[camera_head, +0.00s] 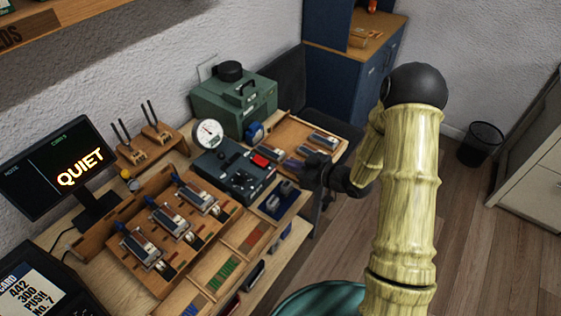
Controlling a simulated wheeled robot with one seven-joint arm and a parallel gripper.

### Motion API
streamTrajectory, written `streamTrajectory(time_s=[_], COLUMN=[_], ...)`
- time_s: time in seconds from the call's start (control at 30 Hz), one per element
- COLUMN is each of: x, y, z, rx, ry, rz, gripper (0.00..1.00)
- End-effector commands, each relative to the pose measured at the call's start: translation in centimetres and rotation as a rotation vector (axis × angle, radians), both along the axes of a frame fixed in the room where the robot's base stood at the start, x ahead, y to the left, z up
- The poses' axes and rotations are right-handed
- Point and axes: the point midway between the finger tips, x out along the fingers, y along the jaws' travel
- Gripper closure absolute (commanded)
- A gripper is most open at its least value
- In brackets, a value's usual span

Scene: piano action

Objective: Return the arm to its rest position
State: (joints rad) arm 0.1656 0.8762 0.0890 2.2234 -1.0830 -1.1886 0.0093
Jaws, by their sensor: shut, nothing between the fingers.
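My arm, with a pale bamboo-like surface, rises at the right, bends at a dark elbow joint and comes down toward the bench. My gripper (314,172) is dark and small in the picture, beside the right end of the workbench. It is shut with nothing visible in it. It appears in front of the wooden tray (285,126) with metal-topped parts; whether it touches anything there I cannot tell.
The workbench holds a wooden rack (112,240) with several key mechanisms, a dark green control box (222,176), a green case (232,104) and a monitor (54,170) reading QUIET. A blue cabinet (340,85) stands behind. A black bin (480,145) stands on open floor at right.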

Motion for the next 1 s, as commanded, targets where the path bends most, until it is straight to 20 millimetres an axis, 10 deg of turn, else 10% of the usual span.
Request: streamTrajectory(time_s=[1.0], x=[0.1], y=[-4.3], z=[1.3], rx=[-0.200], ry=[0.066], rz=[-0.156], gripper=[1.00])
